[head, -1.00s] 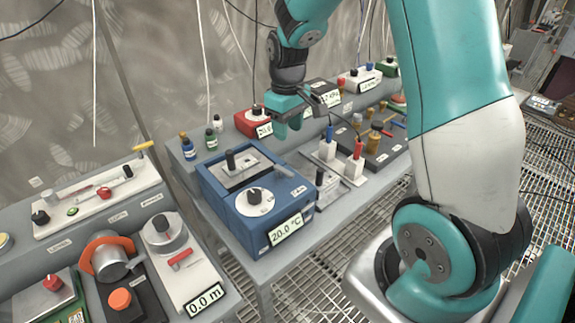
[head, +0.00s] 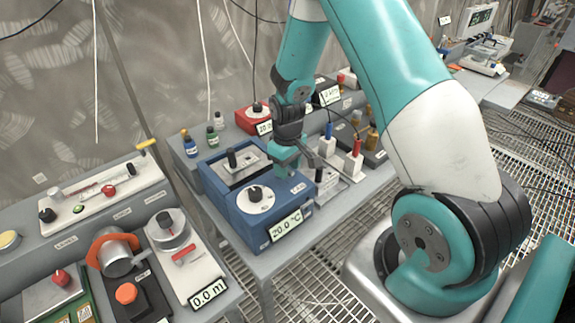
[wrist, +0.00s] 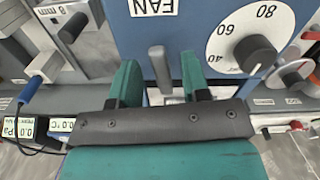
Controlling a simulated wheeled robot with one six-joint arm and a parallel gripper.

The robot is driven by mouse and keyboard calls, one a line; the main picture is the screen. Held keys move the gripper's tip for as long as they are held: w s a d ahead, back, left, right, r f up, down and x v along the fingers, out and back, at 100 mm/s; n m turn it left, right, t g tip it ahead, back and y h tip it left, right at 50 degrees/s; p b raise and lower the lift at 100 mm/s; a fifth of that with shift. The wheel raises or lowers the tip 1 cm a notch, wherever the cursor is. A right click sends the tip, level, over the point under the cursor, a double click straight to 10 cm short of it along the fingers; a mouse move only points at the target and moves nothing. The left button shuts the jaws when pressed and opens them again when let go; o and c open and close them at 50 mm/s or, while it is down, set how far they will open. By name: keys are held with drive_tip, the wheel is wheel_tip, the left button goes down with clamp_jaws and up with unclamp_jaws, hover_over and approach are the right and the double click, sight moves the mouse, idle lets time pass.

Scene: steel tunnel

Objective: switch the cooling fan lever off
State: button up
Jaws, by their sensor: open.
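The blue box (head: 232,212) has a white dial (head: 255,199) on top and a 20.0 °C display (head: 286,228) on its front. In the wrist view the box (wrist: 200,22) carries a FAN label (wrist: 153,7), seen upside down. A grey lever (wrist: 157,68) stands just below that label. My gripper (head: 288,172) is over the box's right back part. In the wrist view its two teal fingers (wrist: 159,85) are apart, one on each side of the lever, with gaps showing. In the head view my gripper hides the lever.
The temperature dial (wrist: 255,54) is close beside my right-hand finger in the wrist view. White blocks with a blue and a red plug (head: 354,160) stand right of the box. Small bottles (head: 212,136) stand behind it. A wire (head: 345,122) hangs near my wrist.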

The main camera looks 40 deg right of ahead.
clamp_jaws()
drive_tip(key=shift+a+m+b, duration=0.3)
drive_tip(key=shift+m+b, duration=0.15)
drive_tip(key=shift+m, duration=0.55)
unclamp_jaws()
wheel_tip(320, 180, up, 18)
drive_tip(key=b, duration=0.3)
drive_tip(key=shift+f, duration=0.25)
